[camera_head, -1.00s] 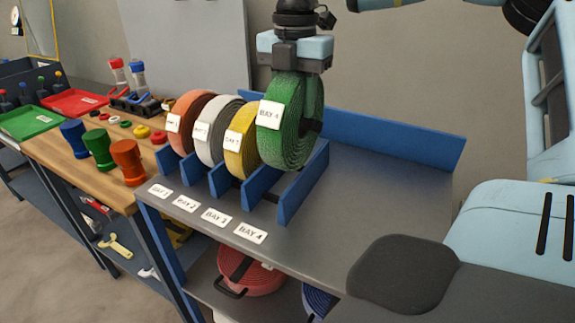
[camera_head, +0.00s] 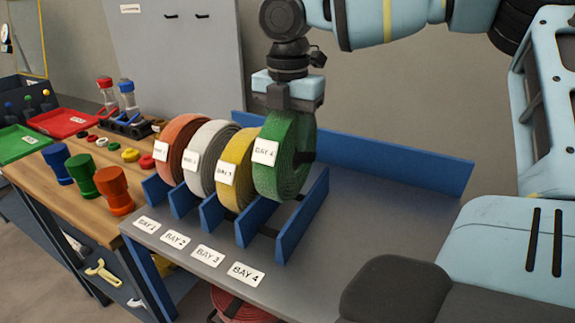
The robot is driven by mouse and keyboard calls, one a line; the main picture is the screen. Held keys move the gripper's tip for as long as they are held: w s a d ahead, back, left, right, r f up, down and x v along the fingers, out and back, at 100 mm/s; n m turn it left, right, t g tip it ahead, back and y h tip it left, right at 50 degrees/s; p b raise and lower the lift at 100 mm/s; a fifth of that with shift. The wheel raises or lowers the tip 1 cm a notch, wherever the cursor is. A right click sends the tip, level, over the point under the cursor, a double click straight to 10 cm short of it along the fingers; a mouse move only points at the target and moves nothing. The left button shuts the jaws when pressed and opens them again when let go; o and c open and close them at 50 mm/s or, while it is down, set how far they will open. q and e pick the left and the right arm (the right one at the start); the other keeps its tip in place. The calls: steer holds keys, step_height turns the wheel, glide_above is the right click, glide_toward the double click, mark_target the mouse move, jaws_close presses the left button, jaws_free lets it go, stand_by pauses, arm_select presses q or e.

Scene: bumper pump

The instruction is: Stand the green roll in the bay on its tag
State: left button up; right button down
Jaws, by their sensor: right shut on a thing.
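The green roll (camera_head: 283,160) is upright, with a white BAY 4 tag on its front. My right gripper (camera_head: 290,100) is shut on its top edge from above. The roll hangs over the bay at the right end of the blue rack, between the last two dividers (camera_head: 302,216). Its lower edge looks a little higher than the neighbouring rolls would suggest; I cannot tell whether it touches anything. The matching BAY 4 tag (camera_head: 245,273) lies on the grey bench in front of that bay. My left gripper is not in view.
The yellow roll (camera_head: 233,175), white roll (camera_head: 203,160) and orange roll (camera_head: 176,150) stand in the bays to the left, the yellow close beside the green. A blue back wall (camera_head: 400,165) runs behind the rack. The grey bench right of the rack (camera_head: 370,225) is clear.

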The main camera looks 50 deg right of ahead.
mark_target(288, 163)
steer(key=shift+w+f, duration=0.1)
steer(key=shift+f, duration=2.95)
steer(key=c, duration=0.8)
jaws_free()
steer(key=shift+f, duration=0.15)
steer(key=shift+c, duration=0.2)
step_height(288, 163, up, 12)
steer(key=shift+r, duration=0.1)
